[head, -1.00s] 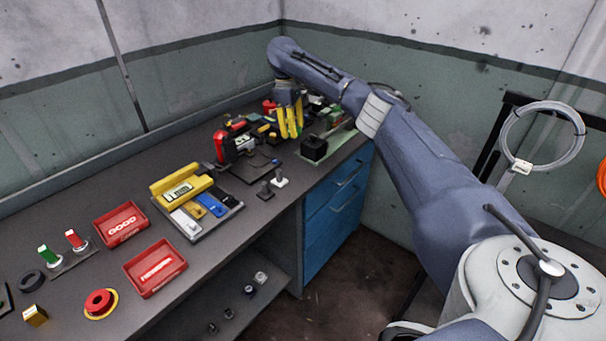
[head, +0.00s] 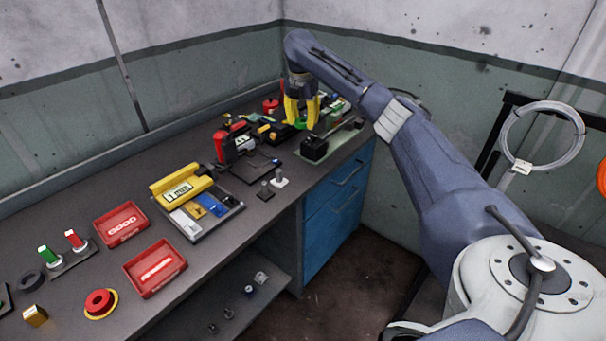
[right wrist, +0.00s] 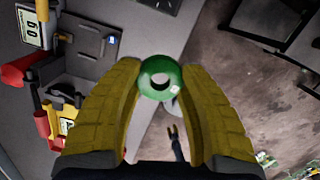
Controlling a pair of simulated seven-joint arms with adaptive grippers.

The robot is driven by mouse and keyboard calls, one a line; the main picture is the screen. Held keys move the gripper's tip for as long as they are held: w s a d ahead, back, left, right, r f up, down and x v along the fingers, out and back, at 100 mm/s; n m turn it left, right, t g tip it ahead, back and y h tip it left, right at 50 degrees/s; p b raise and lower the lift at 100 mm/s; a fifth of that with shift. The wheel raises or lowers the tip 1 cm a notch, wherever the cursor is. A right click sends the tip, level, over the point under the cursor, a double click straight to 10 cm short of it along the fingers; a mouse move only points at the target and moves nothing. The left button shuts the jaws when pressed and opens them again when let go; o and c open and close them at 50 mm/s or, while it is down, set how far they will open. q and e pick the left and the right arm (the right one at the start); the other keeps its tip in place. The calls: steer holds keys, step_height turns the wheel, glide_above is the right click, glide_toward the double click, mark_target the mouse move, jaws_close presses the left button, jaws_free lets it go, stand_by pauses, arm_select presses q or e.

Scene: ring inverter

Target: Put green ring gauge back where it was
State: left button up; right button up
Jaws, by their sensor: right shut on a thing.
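My right gripper (head: 301,122), with yellow fingers, is above the far right part of the bench. It is shut on the green ring gauge (right wrist: 148,88), which sits between the fingertips in the right wrist view. The hole of the ring faces the camera. In the head view only a small green part of the ring (head: 300,124) shows between the fingers. My left gripper is not in view.
Below the gripper are a black block (head: 314,149) and crowded small tools. A red-and-black device (head: 226,146), a tray with a yellow caliper (head: 183,190) and two red bins (head: 155,269) (head: 121,223) stand further left. Green- and red-handled pieces (head: 49,255) stand at the left.

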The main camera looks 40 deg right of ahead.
steer(key=n, duration=0.1)
glide_toward(303, 173)
steer(key=shift+n, duration=0.3)
steer(key=f, duration=0.7)
steer(key=shift+w+d+f, duration=0.2)
steer(key=shift+d+f, duration=0.1)
steer(key=shift+d, duration=0.1)
steer(key=o, duration=1.2)
steer(key=shift+f, duration=0.1)
steer(key=shift+o, duration=0.2)
step_height(303, 173, up, 12)
steer(key=a, duration=0.1)
steer(key=shift+s, duration=0.4)
